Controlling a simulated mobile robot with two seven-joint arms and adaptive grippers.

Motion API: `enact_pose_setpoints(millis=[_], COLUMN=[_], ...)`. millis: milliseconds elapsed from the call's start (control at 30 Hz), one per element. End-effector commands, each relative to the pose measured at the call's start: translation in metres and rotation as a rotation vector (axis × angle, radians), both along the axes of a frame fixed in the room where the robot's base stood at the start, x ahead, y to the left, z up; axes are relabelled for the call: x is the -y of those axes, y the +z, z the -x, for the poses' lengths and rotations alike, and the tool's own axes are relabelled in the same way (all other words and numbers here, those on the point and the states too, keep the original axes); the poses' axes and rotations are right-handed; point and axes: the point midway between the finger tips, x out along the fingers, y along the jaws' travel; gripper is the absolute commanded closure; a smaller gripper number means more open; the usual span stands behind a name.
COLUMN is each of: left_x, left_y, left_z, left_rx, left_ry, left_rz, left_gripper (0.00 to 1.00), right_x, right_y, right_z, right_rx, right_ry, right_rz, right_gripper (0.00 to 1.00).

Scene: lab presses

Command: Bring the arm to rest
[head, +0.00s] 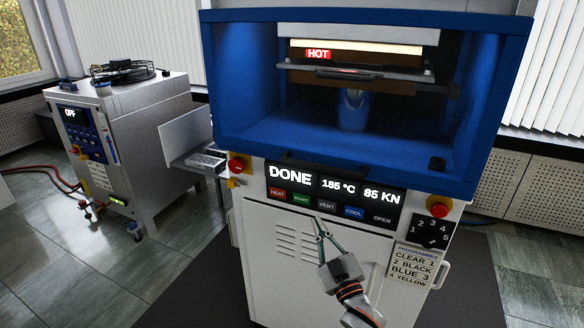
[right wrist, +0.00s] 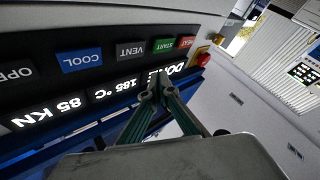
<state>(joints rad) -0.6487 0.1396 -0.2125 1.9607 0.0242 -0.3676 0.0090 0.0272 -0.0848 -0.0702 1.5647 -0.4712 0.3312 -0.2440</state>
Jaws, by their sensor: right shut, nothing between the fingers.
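My right gripper (head: 319,228) is shut and empty in front of the press, its fingertips just below the button row near the VENT button (head: 327,205). In the right wrist view the closed fingertips (right wrist: 157,88) show against the panel, close to the START and VENT buttons; I cannot tell whether they touch it. The blue-framed press (head: 365,14) has an open front with a plate stack inside and a red HOT label (head: 318,54). Its display (head: 335,186) reads DONE, 185 °C and 85 KN. My left gripper is not in view.
Red knobs (head: 237,166) and (head: 438,207) stick out at both sides of the panel. A programme dial (head: 431,233) sits at the right. A small side tray (head: 207,160) and a grey machine showing OFF (head: 140,110) stand left. Open floor lies at the front left.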

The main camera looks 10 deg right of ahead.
Motion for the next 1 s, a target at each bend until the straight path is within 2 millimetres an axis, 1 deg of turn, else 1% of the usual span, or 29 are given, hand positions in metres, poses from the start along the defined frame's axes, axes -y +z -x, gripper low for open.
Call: enact_pose_setpoints(millis=[67, 167, 267, 300, 367, 400, 467, 500, 567, 600, 700, 800, 900, 1000], left_x=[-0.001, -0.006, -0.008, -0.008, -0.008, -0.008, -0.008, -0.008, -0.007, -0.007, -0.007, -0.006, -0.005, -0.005], left_y=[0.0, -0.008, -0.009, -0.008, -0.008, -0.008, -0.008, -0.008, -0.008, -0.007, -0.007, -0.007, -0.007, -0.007], left_z=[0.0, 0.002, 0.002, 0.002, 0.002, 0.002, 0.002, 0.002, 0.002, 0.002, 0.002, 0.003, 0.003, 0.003], left_rx=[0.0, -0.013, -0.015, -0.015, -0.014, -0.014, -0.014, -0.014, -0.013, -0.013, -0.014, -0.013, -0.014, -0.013], left_ry=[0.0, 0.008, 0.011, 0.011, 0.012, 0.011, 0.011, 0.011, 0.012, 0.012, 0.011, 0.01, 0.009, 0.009], left_rz=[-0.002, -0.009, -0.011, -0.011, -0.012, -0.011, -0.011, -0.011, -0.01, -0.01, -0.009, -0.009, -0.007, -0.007], left_gripper=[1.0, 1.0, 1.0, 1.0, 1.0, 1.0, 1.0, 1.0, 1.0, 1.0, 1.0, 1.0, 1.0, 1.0], right_x=[0.0, 0.006, 0.013, 0.016, 0.02, 0.021, 0.023, 0.023, 0.023, 0.023, 0.02, 0.018, 0.017, 0.016], right_y=[0.0, -0.029, -0.072, -0.092, -0.122, -0.141, -0.168, -0.185, -0.207, -0.219, -0.243, -0.256, -0.262, -0.264], right_z=[0.0, 0.017, 0.047, 0.063, 0.09, 0.109, 0.14, 0.161, 0.193, 0.212, 0.255, 0.285, 0.3, 0.304], right_rx=[0.0, -0.073, -0.19, -0.248, -0.341, -0.403, -0.498, -0.562, -0.651, -0.705, -0.819, -0.896, -0.935, -0.946], right_ry=[0.0, -0.003, -0.008, -0.01, -0.01, -0.01, -0.01, -0.007, -0.005, -0.003, 0.003, 0.007, 0.01, 0.01], right_rz=[0.0, -0.007, -0.027, -0.037, -0.053, -0.065, -0.083, -0.093, -0.11, -0.122, -0.142, -0.154, -0.163, -0.166], right_gripper=[1.0, 1.0, 1.0, 1.0, 1.0, 1.0, 1.0, 1.0, 1.0, 1.0, 1.0, 1.0, 1.0, 1.0])
